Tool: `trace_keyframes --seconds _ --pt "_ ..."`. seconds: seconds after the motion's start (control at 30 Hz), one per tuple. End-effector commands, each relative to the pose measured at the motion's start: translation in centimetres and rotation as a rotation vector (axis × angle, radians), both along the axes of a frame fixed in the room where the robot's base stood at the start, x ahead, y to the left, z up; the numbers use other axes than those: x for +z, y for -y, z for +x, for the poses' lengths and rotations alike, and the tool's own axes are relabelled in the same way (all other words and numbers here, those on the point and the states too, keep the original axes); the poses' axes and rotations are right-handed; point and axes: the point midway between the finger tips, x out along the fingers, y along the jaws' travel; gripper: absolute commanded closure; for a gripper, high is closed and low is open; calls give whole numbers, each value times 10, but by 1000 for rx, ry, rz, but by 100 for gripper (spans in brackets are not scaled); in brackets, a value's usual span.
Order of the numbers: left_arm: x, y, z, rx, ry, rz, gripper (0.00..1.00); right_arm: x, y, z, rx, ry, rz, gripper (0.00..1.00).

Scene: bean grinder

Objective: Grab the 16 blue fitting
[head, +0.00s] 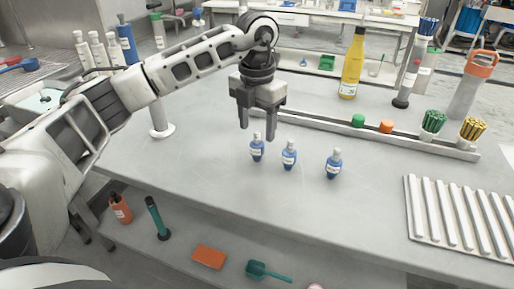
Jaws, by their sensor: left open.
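Three small blue fittings with grey tops and white labels stand upright in a row on the grey table. The left one (257,148) is nearest my gripper, the middle one (289,155) is just to its right, and the right one (333,164) stands apart. The labels are too small to read, so I cannot tell which is 16. My left gripper (257,132) points down with its fingers apart, above and behind the left and middle fittings. It holds nothing. My right gripper is not in view.
A yellow bottle (352,64) and a long rail (380,139) stand behind the fittings. A ribbed white rack (455,215) lies at the right. Below the front edge, a lower shelf holds an orange block (209,257) and a green scoop (268,271). The table around the fittings is clear.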

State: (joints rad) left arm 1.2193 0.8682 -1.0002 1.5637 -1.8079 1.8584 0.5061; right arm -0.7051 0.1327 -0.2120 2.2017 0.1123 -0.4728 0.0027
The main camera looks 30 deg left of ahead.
Motion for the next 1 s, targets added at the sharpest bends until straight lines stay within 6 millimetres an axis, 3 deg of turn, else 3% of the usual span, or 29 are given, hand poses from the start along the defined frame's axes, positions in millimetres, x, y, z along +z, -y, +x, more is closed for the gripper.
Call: trace_keyframes --seconds 0.3,0.6,0.77,0.8,1.0 --pt "-44 1 -2 0 -3 1 44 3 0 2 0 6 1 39" --pt "-49 1 -2 0 -1 0 44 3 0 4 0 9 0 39" --pt "-49 1 -2 0 -1 0 89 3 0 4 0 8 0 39" --pt "-49 1 -2 0 -1 0 92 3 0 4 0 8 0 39" --pt "-49 1 -2 0 -1 0 93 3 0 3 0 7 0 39"
